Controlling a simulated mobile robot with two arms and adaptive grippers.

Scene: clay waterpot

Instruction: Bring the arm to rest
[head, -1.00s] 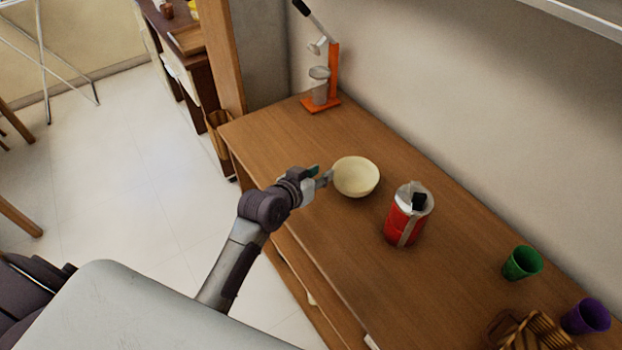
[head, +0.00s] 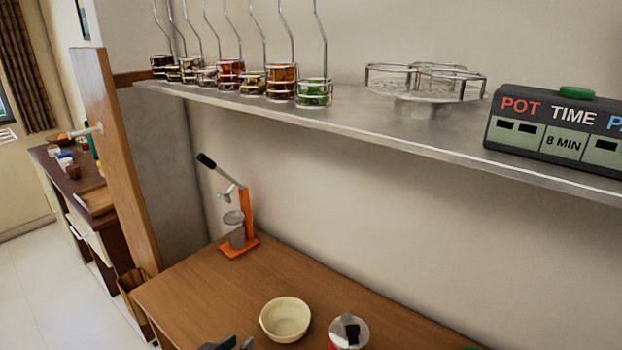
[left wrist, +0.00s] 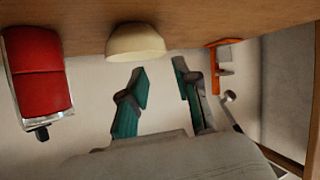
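My left gripper (head: 228,343) shows only by its fingertips at the bottom edge of the head view. In the left wrist view (left wrist: 163,88) its two teal-padded fingers are apart, with nothing between them. A cream bowl (head: 285,320) stands on the wooden counter, right of the fingertips and apart from them. It also shows at the top of the left wrist view (left wrist: 135,43). Most of my left arm is out of the head view.
The wooden counter (head: 190,300) holds an orange press (head: 243,225) at the back left and a red jug with a grey lid (head: 349,331). A metal shelf (head: 350,125) above carries jars, a wire rack (head: 425,85) and a timer box (head: 555,130).

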